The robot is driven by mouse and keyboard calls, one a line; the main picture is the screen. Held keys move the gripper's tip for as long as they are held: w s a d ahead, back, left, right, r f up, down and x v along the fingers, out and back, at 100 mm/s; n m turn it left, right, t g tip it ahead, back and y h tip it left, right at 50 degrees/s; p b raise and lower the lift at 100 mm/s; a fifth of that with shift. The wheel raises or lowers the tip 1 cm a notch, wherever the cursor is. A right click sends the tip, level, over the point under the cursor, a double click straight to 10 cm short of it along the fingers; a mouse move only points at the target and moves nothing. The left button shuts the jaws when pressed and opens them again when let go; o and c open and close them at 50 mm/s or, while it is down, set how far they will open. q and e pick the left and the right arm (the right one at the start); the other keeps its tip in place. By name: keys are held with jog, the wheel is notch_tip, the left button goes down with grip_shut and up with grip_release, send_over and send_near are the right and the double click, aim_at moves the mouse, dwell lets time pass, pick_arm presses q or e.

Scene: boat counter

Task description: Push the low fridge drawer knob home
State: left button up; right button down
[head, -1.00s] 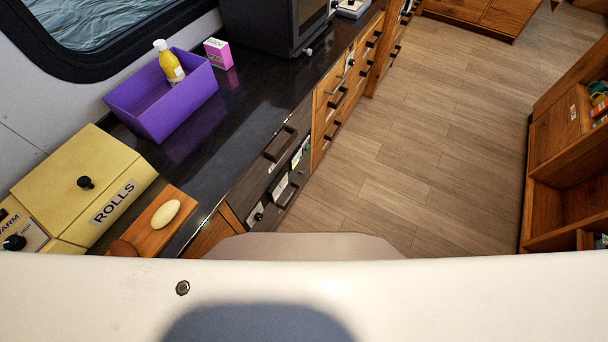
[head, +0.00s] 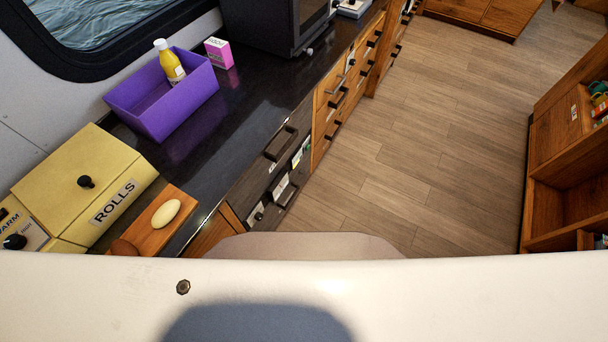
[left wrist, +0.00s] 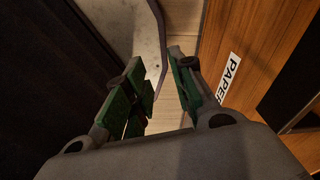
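The dark grey fridge front (head: 262,170) is below the counter, left of the picture's middle in the head view, with two dark bar handles. A small dark knob (head: 258,216) on a pale plate shows low on this front. Whether it stands out or sits flush cannot be told from this steep angle. My left gripper (left wrist: 155,75) shows in the left wrist view, its green-padded fingers apart with nothing between them. Neither gripper is in the head view. The knob is not recognisable in the left wrist view.
A wooden panel labelled PAPER (left wrist: 229,78) is right of my left gripper. The counter (head: 215,140) holds a purple bin (head: 160,112), a yellow ROLLS box (head: 85,180) and a wooden board (head: 150,238). The plank floor (head: 420,140) is clear.

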pick_arm(q)
grip_shut()
jog(key=shift+s+a, duration=0.1)
jog(key=shift+a, duration=0.05)
dwell(0.9)
